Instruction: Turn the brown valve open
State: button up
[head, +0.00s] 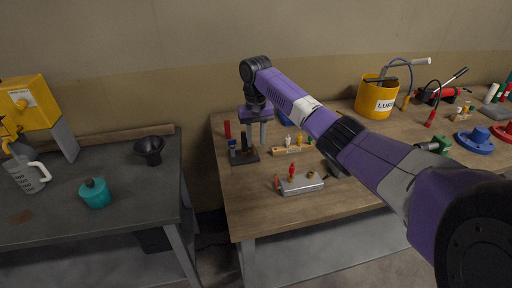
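A grey metal block (301,184) lies near the front of the wooden bench, carrying small fittings. One fitting is a small brown knob (311,174), which looks like the brown valve; how far it is turned is too small to tell. A red fitting (292,171) stands to its left on the block. My gripper (256,140) points down over the bench's left part, behind and left of the block. Its two fingers are apart with nothing seen between them, and it is clear of the brown knob.
A dark stand (244,157) is just below my gripper. A wooden rack (292,150) with small items lies behind the block. A yellow bucket (376,97) stands farther right. A gap separates the grey left table (70,222) from the bench.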

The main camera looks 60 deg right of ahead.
aim_at(256, 153)
jog(key=shift+f, duration=2.2)
jog(key=shift+c, duration=0.2)
grip_shut()
